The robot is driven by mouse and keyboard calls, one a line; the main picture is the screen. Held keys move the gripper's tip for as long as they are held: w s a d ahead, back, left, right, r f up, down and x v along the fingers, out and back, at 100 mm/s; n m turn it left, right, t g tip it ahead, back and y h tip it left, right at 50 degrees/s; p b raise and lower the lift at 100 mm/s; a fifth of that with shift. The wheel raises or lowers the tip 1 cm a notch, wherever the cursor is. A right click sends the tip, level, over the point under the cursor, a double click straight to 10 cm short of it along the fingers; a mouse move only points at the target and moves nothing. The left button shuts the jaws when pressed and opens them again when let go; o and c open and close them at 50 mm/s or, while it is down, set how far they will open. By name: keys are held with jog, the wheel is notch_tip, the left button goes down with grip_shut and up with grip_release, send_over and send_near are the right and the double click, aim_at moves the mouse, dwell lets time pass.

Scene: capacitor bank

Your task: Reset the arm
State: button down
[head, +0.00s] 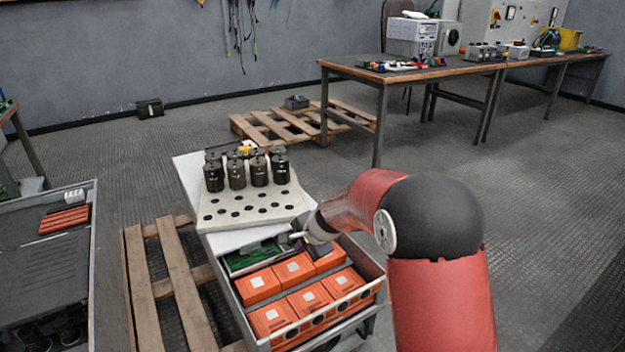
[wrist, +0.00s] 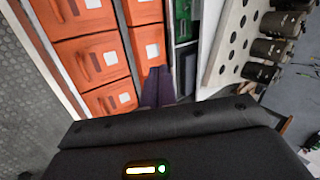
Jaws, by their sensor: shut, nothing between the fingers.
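My red and black arm reaches in from the right in the head view. My gripper (head: 291,241) is over the drawer, between the orange boxes and the white perforated board. Its dark fingers also show in the wrist view (wrist: 158,80), side by side, shut and empty. They overlap the edge of the orange boxes (wrist: 100,45) in that view; I cannot tell whether they touch.
The open drawer (head: 372,268) holds several orange boxes (head: 294,270) and a green board (head: 250,257). The perforated board (head: 250,208) carries several black capacitors (head: 259,172). A pallet (head: 172,290) and a cart (head: 45,260) stand left. Floor at right is clear.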

jog(key=s+d+r+n+h, duration=0.1)
jog(key=s+d+r+n, duration=0.4)
jog(key=s+d+r, duration=0.8)
jog(key=s+d+r+n+h, duration=0.1)
jog(key=s+d, duration=0.3)
jog(key=s, duration=0.6)
jog(key=s+d+r+n+h, duration=0.1)
jog(key=s+d+n+h, duration=0.1)
jog(key=s, duration=0.9)
jog(key=d+n, duration=0.1)
jog(key=d, duration=0.1)
jog(key=shift+s+d+r+n+t+h, duration=0.2)
jog(key=shift+s+d+n+t+h, duration=0.1)
jog(key=shift+d, duration=0.1)
